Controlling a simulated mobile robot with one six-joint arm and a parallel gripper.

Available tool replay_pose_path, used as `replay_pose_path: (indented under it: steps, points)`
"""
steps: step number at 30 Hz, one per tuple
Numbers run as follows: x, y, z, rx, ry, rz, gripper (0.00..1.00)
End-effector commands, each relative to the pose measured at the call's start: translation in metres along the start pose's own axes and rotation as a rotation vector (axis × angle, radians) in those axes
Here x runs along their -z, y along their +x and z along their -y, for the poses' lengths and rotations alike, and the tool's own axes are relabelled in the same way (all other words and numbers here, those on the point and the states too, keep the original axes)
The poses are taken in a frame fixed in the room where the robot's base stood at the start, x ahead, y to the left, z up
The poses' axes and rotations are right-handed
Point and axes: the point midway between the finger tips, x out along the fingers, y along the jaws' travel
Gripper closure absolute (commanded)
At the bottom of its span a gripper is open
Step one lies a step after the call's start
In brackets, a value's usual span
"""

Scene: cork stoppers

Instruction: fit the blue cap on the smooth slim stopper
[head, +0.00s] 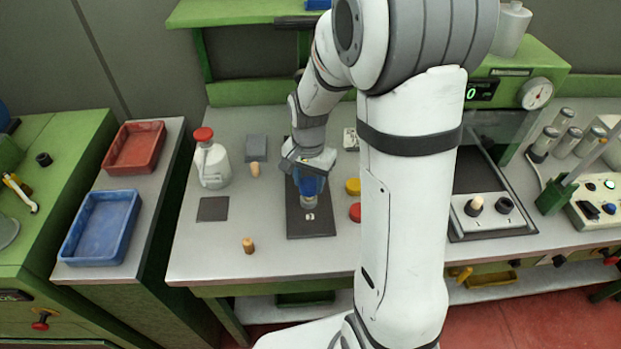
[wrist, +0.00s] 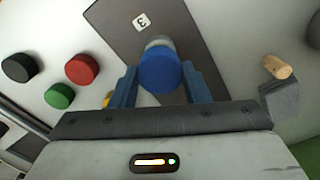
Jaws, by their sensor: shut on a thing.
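The blue cap (wrist: 160,70) is between the blue fingers of my gripper (wrist: 161,84), which are shut on it. A pale grey-white piece (wrist: 158,43) shows just beyond the cap; I cannot tell whether they touch. In the head view my gripper (head: 309,186) is low over a dark mat (head: 312,224) with a number label, and a pale piece (head: 309,203) shows under its fingers. One cork stopper (head: 248,245) stands near the bench's front edge. Another cork (head: 255,170) is beside a grey block (head: 256,147). I cannot tell which stopper is the smooth slim one.
Yellow (head: 353,187) and red (head: 355,212) caps lie right of the mat. The wrist view also shows green (wrist: 60,96) and black (wrist: 19,67) caps. A red-topped bottle (head: 210,162) stands left. The bench's front left is mostly clear.

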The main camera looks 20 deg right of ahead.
Motion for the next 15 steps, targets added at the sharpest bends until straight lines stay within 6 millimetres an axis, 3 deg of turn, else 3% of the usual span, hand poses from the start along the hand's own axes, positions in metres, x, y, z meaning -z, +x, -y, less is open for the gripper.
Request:
replay_pose_path:
  steps: [15]
  points:
    - [0.0001,0.0080,-0.0003,0.000,0.001,0.000,0.79]
